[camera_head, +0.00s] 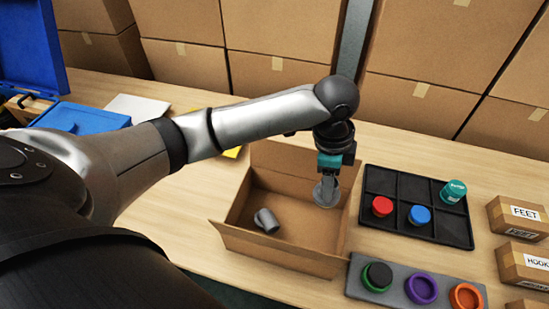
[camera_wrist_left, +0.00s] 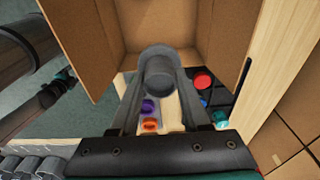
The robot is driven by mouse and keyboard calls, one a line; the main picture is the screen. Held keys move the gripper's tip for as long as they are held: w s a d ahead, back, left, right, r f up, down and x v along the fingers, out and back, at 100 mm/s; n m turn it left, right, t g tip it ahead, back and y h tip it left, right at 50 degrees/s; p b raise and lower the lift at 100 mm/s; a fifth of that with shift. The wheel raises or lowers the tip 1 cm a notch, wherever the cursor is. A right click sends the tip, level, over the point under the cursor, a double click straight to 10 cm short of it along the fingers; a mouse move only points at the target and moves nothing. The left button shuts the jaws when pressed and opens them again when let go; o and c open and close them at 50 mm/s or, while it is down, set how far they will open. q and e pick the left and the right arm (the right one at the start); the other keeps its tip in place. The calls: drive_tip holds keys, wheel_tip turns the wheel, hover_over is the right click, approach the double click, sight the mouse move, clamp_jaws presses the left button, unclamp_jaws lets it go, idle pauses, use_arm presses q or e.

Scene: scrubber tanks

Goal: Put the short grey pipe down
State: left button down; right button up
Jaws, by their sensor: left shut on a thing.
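My left gripper (camera_head: 328,180) is shut on the short grey pipe (camera_head: 326,192), which also shows between the fingers in the left wrist view (camera_wrist_left: 160,72). The pipe hangs over the right part of an open cardboard box (camera_head: 285,258). I cannot tell how far it is above the box floor. A second grey pipe piece (camera_head: 266,220), bent in shape, lies in the left part of the box. A dark part with a teal band (camera_wrist_left: 55,88), seemingly my right gripper, shows at the left of the wrist view; its jaws cannot be made out.
A black divided tray (camera_head: 398,188) with red, blue and teal caps stands right of the box. A grey holder (camera_head: 395,290) with green, purple and orange rings is in front of it. Small labelled cartons (camera_head: 517,214) stand at the right. Large cartons (camera_head: 285,35) line the back.

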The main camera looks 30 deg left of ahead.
use_arm(q)
drive_tip(key=shift+f, duration=0.15)
drive_tip(key=f, duration=0.2)
drive_tip(key=f+b, duration=0.1)
drive_tip(key=f, duration=0.2)
drive_tip(key=shift+s+d, duration=0.15)
drive_tip(key=shift+d, duration=0.05)
wheel_tip(320, 180, down, 14)
drive_tip(key=b, duration=0.4)
drive_tip(key=shift+f, duration=0.35)
use_arm(e)
drive_tip(key=f, duration=0.5)
drive_tip(key=shift+s+d+f, duration=0.15)
drive_tip(key=shift+s+d, duration=0.15)
drive_tip(key=shift+d, duration=0.05)
use_arm(q)
drive_tip(key=shift+f, duration=0.15)
drive_tip(key=shift+c, duration=1.9)
unclamp_jaws()
drive_tip(key=shift+a, duration=0.1)
use_arm(e)
drive_tip(key=shift+d, duration=0.1)
